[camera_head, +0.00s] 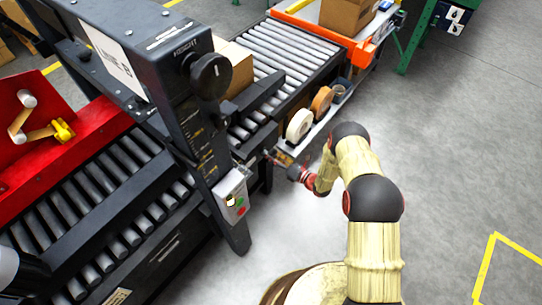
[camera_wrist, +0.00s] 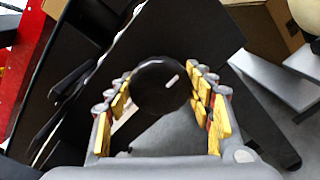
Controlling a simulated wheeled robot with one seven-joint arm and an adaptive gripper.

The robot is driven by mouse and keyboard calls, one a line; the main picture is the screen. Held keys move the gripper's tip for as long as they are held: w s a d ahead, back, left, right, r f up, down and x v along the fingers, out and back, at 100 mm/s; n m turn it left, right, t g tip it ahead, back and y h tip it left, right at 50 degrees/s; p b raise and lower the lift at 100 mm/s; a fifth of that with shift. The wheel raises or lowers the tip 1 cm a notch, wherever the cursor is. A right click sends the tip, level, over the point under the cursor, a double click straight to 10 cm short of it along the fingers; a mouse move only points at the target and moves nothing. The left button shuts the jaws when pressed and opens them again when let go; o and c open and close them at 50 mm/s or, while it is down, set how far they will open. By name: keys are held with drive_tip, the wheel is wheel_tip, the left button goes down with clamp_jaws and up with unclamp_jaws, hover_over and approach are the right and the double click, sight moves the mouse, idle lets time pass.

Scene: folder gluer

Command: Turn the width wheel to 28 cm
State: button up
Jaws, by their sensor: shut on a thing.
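A round black wheel (camera_wrist: 160,86) with a short white mark on its face sits between the fingers in the wrist view. The mark points to the upper right. My gripper (camera_wrist: 158,92) has its yellow-padded fingers on both sides of the wheel and is shut on it. In the head view my gripper (camera_head: 273,157) is at the side of the machine, right of the upright post (camera_head: 205,150). The gripped wheel cannot be made out there. No width reading is legible in either view.
Another black knob (camera_head: 211,76) sits high on the machine's post. A control box (camera_head: 232,196) with green and red buttons is mounted lower. Tape rolls (camera_head: 299,125) lie on a shelf close to my gripper. Roller conveyors (camera_head: 105,190) run along the machine. The floor at right is clear.

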drive_tip(key=o, duration=1.2)
drive_tip(key=v, duration=1.2)
drive_tip(key=shift+f, duration=0.1)
